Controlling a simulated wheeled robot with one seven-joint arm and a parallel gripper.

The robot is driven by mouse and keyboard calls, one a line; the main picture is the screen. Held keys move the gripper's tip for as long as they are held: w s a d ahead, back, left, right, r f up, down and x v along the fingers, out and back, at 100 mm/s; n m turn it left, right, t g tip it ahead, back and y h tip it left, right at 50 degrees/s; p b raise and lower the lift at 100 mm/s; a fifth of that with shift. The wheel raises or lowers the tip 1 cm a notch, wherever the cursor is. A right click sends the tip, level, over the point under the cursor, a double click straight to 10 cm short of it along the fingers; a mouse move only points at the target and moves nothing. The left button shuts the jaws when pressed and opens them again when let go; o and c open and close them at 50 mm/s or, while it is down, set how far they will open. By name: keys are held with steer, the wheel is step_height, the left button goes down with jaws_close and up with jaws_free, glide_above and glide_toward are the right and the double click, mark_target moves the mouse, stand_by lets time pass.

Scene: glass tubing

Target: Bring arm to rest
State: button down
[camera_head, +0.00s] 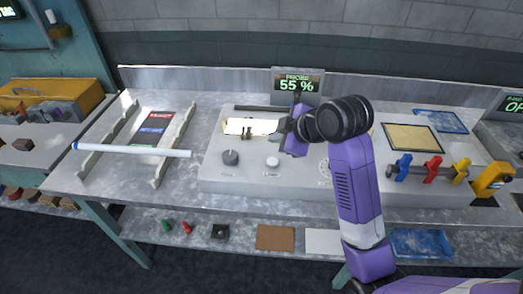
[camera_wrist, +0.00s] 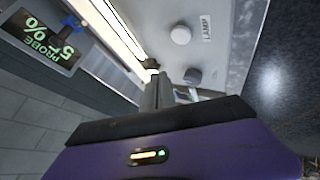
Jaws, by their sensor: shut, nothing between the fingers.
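My arm, purple with a dark wrist joint, reaches over the grey bench console (camera_head: 290,180) in the head view. My gripper (camera_head: 284,125) is at the right end of the bright lit strip (camera_head: 262,126), partly hidden by the wrist. In the wrist view the fingers (camera_wrist: 153,75) are together with nothing seen between them. They point toward the console, close to the lit strip (camera_wrist: 112,30); I cannot tell whether they touch anything. A white tube with a blue end (camera_head: 130,150) lies across two notched rails at left, apart from my gripper.
A display (camera_head: 297,83) reading 55 % stands behind my wrist. Knobs (camera_head: 231,157) sit on the console front. To the right are a tan pad (camera_head: 412,137) and blue, red and yellow clamps (camera_head: 432,168). A yellow toolbox (camera_head: 50,98) stands far left. A lower shelf holds small items.

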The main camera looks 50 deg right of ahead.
steer(key=shift+r, duration=0.1)
steer(key=w+d+r+m+t+h, duration=0.3)
steer(key=r+m+t, duration=0.1)
steer(key=r, duration=0.3)
steer(key=s+a+f+m+y, duration=0.1)
steer(key=s+a+f, duration=0.3)
steer(key=s+a, duration=0.4)
steer(key=s+a+f+m+t+y, duration=0.1)
steer(key=s+a+f, duration=0.3)
steer(key=s+a, duration=0.5)
steer(key=s+a+f+m+y, duration=0.1)
steer(key=s+a+f, duration=0.3)
steer(key=s, duration=1.2)
steer(key=a+y, duration=0.1)
steer(key=a, duration=0.3)
steer(key=shift+s+a+t+y, duration=0.2)
steer(key=shift+s+t+y, duration=0.1)
steer(key=shift+t, duration=0.1)
